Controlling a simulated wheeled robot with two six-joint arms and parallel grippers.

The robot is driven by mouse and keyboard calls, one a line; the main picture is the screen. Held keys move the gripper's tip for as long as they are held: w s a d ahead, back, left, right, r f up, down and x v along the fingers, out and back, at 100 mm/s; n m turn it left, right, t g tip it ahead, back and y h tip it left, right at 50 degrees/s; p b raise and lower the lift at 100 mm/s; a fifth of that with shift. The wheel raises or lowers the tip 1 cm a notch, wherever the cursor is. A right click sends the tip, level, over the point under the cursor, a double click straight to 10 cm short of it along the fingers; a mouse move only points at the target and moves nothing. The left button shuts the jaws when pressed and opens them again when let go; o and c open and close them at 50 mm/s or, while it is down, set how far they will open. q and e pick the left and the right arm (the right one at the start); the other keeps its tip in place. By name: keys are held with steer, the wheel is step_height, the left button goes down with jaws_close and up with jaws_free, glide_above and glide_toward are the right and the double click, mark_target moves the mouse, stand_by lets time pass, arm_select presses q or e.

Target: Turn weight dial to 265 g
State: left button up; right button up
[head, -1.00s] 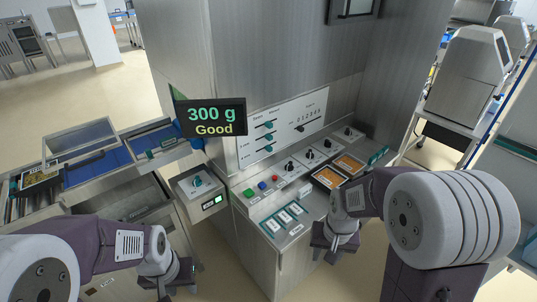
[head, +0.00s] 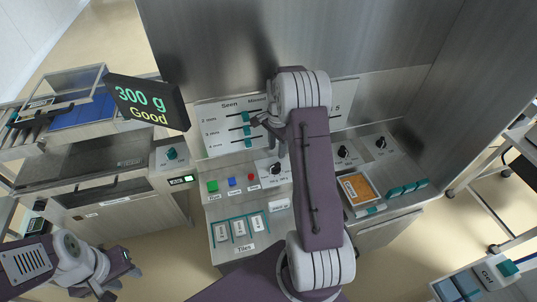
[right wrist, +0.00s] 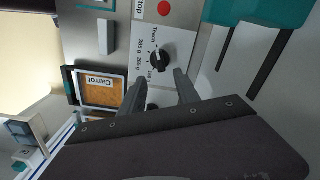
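The weight dial is a black round knob on a white plate marked Teach, 385 g, 265 g and a partly covered value. It shows in the right wrist view (right wrist: 159,58) and on the panel in the head view (head: 275,168). I cannot tell which mark it points at. My right gripper (right wrist: 160,84) is open and empty, its fingers spread near the dial and apart from it. In the head view my right arm hides part of the panel. My left gripper (head: 108,288) is low at the left, away from the panel; its fingers are unclear.
A display (head: 145,103) reads 300 g, Good. Teal sliders (head: 245,130) are above. Other black dials (head: 345,153) and an orange Carrot tile (head: 359,188) are to the right.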

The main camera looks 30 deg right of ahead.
mark_target(275, 165)
steer(key=shift+w+a+f, duration=0.1)
steer(key=shift+a, duration=0.05)
step_height(275, 165, down, 9)
steer(key=shift+a+r+p, duration=0.1)
steer(key=shift+p, duration=0.2)
steer(key=shift+c, duration=0.4)
jaws_close()
